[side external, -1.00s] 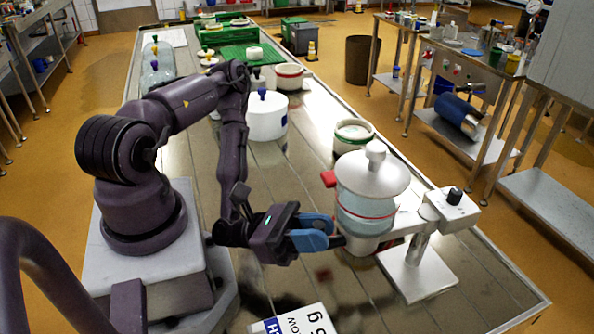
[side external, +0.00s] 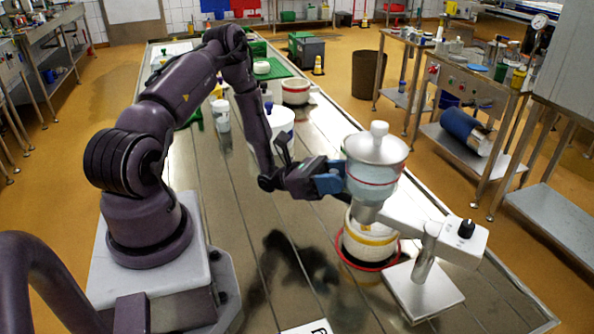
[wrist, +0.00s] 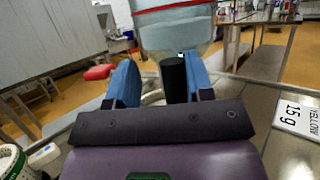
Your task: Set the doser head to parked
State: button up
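The doser head (side external: 372,178) is a pale translucent hopper with a white lid and a red band. It sits on a swing arm (side external: 405,222) that runs to a post on a metal base plate (side external: 425,290). A white mould with a yellow band (side external: 372,232) stands below it, in a red ring on the table. My gripper (side external: 335,180) is at the head's left side. In the wrist view, the blue fingers of my gripper (wrist: 160,82) are apart, with a dark upright cylinder (wrist: 174,78) below the hopper (wrist: 175,25) between them, nearer the right finger. Contact is unclear.
A black knob (side external: 467,228) tops the post's box. A card reading 15 g yellow (wrist: 297,115) lies at the table's near end. A white tub (side external: 280,122) and a red-rimmed mould (side external: 296,92) stand farther back.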

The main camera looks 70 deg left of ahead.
jog(key=s+a+f, duration=0.2)
jog(key=a, duration=0.3)
jog(key=s+a+f+m+g+h, duration=0.1)
jog(key=s+a+f, duration=0.1)
jog(key=a, duration=0.4)
jog(key=shift+s+f+g, duration=0.2)
jog(key=shift+f+g, duration=0.1)
jog(key=shift+f, duration=0.25)
notch_tip(320, 180, up, 6)
jog(key=a+m+g+y, duration=0.1)
jog(key=m+g, duration=0.2)
jog(key=g, duration=0.4)
jog(key=x, duration=1.2)
jog(key=shift+w+d+f, duration=0.15)
jog(key=shift+w+d, duration=0.1)
